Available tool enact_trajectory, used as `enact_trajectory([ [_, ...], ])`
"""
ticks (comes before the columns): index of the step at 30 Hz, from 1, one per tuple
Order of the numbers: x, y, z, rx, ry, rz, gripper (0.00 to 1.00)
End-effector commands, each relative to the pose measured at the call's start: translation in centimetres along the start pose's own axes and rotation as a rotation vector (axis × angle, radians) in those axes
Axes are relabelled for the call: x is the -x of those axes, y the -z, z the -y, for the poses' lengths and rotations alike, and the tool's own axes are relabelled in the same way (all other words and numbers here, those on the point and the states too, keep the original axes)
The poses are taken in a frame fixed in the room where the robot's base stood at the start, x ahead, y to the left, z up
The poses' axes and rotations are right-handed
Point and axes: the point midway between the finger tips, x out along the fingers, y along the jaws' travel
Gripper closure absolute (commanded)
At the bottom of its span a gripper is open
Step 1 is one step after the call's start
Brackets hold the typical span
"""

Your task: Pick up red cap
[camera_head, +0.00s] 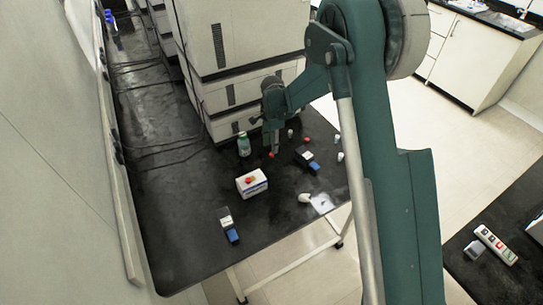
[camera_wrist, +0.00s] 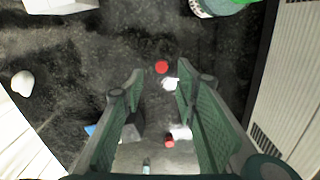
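A small round red cap (camera_wrist: 162,67) lies on the dark table in the wrist view, just past and between my fingertips. A red spot on the table beside my gripper in the head view (camera_head: 271,155) looks like the same cap. My gripper (camera_wrist: 160,78) is open, its two green fingers apart with nothing held between them; it points down at the table in the head view (camera_head: 274,150). A small white piece (camera_wrist: 170,84) lies close to the cap. A second small red piece (camera_wrist: 169,143) shows lower down between the fingers, beside a whitish object.
A green-capped bottle (camera_head: 244,145) stands left of my gripper, near the tall white instrument stack (camera_head: 240,60). A white box with red on top (camera_head: 251,183), dark-blue items (camera_head: 308,161) and small white pieces (camera_head: 340,156) lie around.

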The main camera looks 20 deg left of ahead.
Motion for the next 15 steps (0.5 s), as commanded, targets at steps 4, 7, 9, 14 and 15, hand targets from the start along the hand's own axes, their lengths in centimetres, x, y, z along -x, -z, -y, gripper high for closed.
enact_trajectory([
  [4,-0.6,0.0,0.1,0.0,0.0,0.0,0.7],
  [7,-1.4,-0.1,0.1,0.0,0.0,0.0,0.7],
  [9,-2.1,-0.1,0.2,0.0,0.0,0.0,0.7],
  [14,-3.9,-0.2,0.3,0.0,0.0,0.0,0.7],
  [15,-4.3,-0.2,0.3,0.0,0.0,0.0,0.7],
])
